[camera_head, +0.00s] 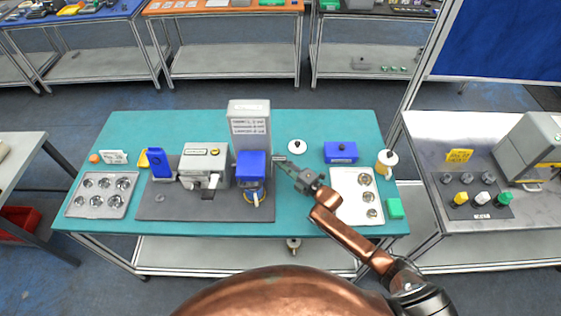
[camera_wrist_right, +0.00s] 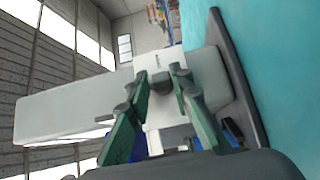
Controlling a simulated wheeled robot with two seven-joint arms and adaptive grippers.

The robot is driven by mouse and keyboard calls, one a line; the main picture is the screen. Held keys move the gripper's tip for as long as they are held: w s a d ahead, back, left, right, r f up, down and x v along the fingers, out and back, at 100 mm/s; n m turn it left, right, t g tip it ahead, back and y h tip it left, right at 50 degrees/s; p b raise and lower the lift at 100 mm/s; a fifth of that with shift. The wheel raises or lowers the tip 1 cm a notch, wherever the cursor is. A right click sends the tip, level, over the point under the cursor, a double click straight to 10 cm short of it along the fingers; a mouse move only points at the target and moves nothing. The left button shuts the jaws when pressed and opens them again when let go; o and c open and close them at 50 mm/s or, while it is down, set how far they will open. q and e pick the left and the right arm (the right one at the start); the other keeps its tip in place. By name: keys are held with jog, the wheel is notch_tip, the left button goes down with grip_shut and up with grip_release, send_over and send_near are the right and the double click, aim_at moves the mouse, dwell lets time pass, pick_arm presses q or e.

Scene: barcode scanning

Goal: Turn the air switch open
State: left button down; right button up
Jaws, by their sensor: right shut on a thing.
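A tall light-grey cabinet (camera_head: 248,112) stands near the middle of the teal table, with a labelled front. In the right wrist view its grey body (camera_wrist_right: 70,108) lies across the picture, with a white switch plate (camera_wrist_right: 152,63) on the side facing me. A dark knob (camera_wrist_right: 161,84), which looks like the air switch, sits on this plate. My right gripper (camera_head: 281,160) reaches in from the right to the cabinet's right side. In the right wrist view its green fingers (camera_wrist_right: 161,76) stand on either side of the knob, shut on it. My left gripper is not in view.
A blue device (camera_head: 251,162) stands in front of the cabinet on a dark mat (camera_head: 160,207). A grey machine (camera_head: 205,152) stands to its left. A blue box (camera_head: 341,151), a white lid (camera_head: 297,147) and a white tray (camera_head: 345,210) lie around my right arm.

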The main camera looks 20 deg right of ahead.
grip_shut()
jog(key=m+g+p, duration=0.2)
jog(key=m+g, duration=0.1)
jog(key=g, duration=0.1)
jog(key=w+r+m+g+p, duration=0.1)
jog(key=m+g+p, duration=0.1)
jog(key=m+g, duration=0.1)
jog(key=m+g+p, duration=0.1)
jog(key=m+g, duration=0.2)
jog(key=g, duration=0.3)
jog(key=shift+w+d+r+p, duration=0.1)
jog(key=shift+w+r+p, duration=0.05)
jog(key=shift+p, duration=0.25)
dwell(0.9)
dwell(0.5)
